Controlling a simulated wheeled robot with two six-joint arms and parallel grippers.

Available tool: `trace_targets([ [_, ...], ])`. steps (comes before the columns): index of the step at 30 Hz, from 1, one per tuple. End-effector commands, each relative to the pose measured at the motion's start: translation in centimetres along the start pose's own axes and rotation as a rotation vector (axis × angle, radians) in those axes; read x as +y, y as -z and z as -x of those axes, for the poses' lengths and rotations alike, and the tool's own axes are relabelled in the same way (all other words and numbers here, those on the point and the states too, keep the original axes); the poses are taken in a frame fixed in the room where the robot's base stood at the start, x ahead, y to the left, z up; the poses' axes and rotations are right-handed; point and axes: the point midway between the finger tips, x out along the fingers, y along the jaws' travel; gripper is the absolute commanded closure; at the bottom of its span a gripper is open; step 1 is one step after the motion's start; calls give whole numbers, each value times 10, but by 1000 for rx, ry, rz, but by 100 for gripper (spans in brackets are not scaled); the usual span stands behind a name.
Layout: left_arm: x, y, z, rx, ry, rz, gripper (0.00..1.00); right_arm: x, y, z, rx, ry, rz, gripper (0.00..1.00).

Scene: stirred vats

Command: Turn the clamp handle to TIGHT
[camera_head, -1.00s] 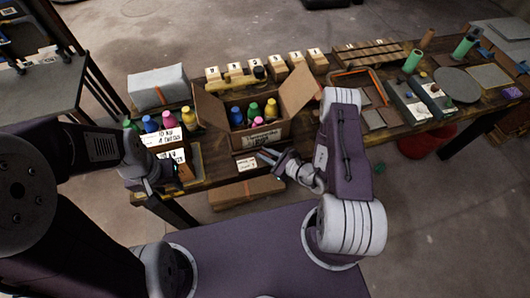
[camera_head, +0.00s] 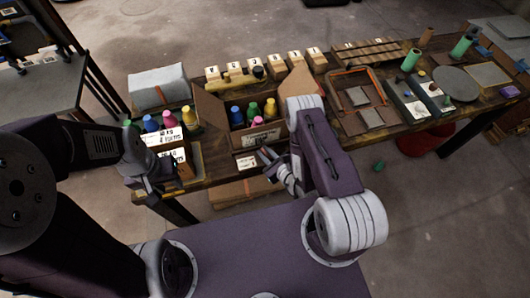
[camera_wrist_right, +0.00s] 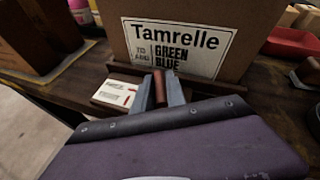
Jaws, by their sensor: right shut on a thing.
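In the right wrist view, a short reddish-brown handle (camera_wrist_right: 159,88), which I take as the clamp handle, stands between the two grey fingers of my right gripper (camera_wrist_right: 160,90). The gripper is shut on it at the table's front edge. A white card with small print and red marks (camera_wrist_right: 116,95) lies left of the handle; its words are too small to read. In the head view the right gripper (camera_head: 265,153) is in front of the cardboard box, and the handle is too small to make out. My left gripper (camera_head: 165,188) is at the table's left end, its jaws unclear.
The cardboard box (camera_head: 262,136) with several coloured bottles stands just behind the right gripper, labelled Tamrelle in the wrist view. White cards and more bottles (camera_head: 150,124) stand to its left. An orange-rimmed tray (camera_head: 376,82) and grey boxes (camera_head: 432,97) are to the right.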

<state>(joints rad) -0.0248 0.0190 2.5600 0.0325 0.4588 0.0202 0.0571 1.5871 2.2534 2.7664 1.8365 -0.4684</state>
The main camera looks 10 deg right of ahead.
Motion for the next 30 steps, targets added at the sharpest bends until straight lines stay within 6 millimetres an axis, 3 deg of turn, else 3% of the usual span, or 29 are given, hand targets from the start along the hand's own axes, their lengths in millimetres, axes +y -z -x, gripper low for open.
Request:
trace_targets([
  [2, 0, 0, 0, 0, 0, 0, 64, -2, -2, -1, -8, 4, 2, 100],
  [3, 0, 0, 0, 0, 0, 0, 64, -2, -2, -1, -8, 4, 2, 81],
  [5, 0, 0, 0, 0, 0, 0, 64, -2, -2, -1, -7, 4, 2, 64],
  [6, 0, 0, 0, 0, 0, 0, 64, -1, -2, -1, -6, 3, 2, 62],
  [17, 0, 1, 6, 0, 0, 0, 64, -2, -2, 6, 1, 2, 1, 62],
  [24, 1, 4, 36, 0, 0, 0, 64, -3, -6, 54, 3, 6, -6, 62],
  [30, 1, 5, 51, 0, 0, 0, 64, -3, -2, 80, 1, 7, -4, 62],
])
